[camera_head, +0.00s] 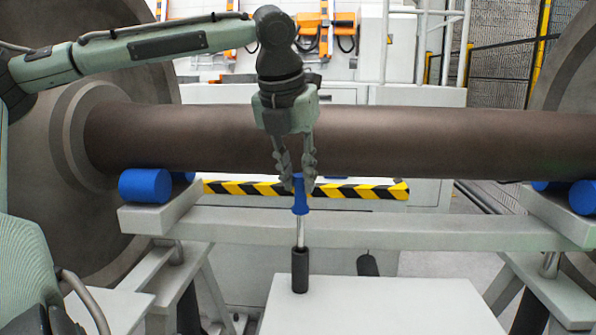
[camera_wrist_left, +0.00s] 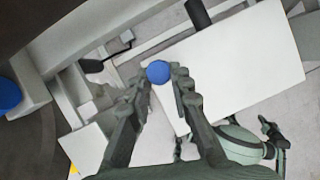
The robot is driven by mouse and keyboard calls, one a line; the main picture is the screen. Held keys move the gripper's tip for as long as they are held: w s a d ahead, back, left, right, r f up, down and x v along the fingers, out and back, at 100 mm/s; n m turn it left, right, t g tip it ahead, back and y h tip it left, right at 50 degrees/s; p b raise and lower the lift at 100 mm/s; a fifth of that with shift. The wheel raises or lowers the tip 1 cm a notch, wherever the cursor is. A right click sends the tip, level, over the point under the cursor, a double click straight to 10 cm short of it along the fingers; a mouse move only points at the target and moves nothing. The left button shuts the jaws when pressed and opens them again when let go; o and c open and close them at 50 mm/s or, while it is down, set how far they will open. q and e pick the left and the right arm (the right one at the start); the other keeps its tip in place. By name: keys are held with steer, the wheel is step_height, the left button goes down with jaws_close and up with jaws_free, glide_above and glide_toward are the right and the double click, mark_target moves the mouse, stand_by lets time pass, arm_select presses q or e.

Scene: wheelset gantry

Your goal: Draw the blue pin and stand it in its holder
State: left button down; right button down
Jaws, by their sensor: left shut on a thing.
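The blue pin (camera_head: 300,200) is upright, with a blue handle and a bright metal shaft below. My left gripper (camera_head: 298,182) points down and is shut on the handle. In the left wrist view, the handle's round blue end (camera_wrist_left: 158,72) sits between the fingertips (camera_wrist_left: 157,85). In the head view, the shaft's lower end meets the top of a black cylinder (camera_head: 300,270), which looks like a holder at the white table's left end. I cannot tell whether the shaft is inside it. Part of my own body shows at the lower right of the wrist view; my right gripper is not clear there.
The white table (camera_head: 380,308) is otherwise bare on top. A grey beam (camera_head: 400,232) crosses behind the pin, with the brown axle (camera_head: 420,140) above it. Blue rollers (camera_head: 145,186) sit at the beam's ends. Another dark cylinder (camera_head: 367,265) shows behind the table.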

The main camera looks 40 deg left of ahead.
arm_select(q)
steer(key=shift+f, duration=0.9)
steer(key=c, duration=1.3)
jaws_free()
steer(key=v, duration=1.2)
